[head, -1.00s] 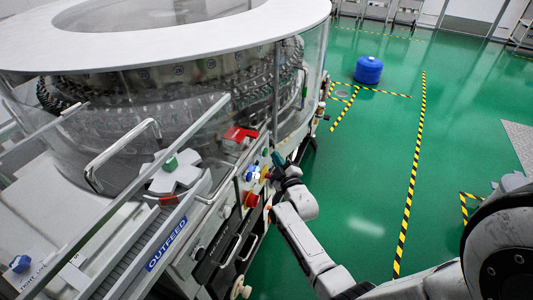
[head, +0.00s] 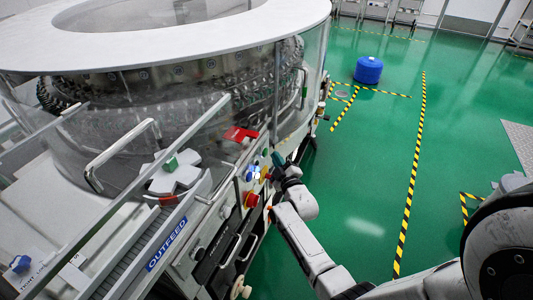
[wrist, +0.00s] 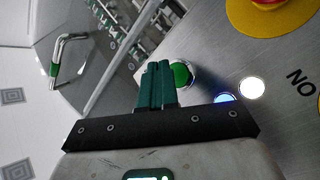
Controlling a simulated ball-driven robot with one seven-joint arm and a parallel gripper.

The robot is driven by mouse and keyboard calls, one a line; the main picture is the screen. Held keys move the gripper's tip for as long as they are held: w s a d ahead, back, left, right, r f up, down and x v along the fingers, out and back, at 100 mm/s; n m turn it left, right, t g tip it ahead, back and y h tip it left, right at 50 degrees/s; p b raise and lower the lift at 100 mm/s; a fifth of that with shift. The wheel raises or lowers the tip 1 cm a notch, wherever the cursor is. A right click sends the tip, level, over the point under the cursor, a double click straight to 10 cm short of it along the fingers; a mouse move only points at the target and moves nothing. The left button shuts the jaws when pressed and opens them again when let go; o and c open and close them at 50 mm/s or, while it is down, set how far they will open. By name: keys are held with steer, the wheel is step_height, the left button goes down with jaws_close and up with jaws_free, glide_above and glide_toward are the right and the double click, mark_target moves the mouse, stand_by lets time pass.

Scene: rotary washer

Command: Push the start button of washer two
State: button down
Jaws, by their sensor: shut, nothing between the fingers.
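A round green button (wrist: 181,74) in a metal ring sits on the grey panel in the wrist view. The large rotary washer (head: 160,40) that carries the panel fills the left of the head view. My gripper (wrist: 157,68) is shut and empty, its green fingers held together. The fingertips are just left of the green button and overlap its left edge. I cannot tell whether they touch it. In the head view my gripper (head: 278,158) is at the panel on the washer's right side. No label reading washer two is legible.
A lit blue button (wrist: 224,98), a lit white button (wrist: 252,88) and a red emergency stop on a yellow plate (wrist: 258,18) are right of the green button. An outfeed rail (head: 165,243) stands left. Green floor right of the washer is open, with a blue drum (head: 368,70) farther back.

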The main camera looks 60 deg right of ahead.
steer(key=shift+w, duration=0.2)
stand_by(0.4)
steer(key=shift+w, duration=0.25)
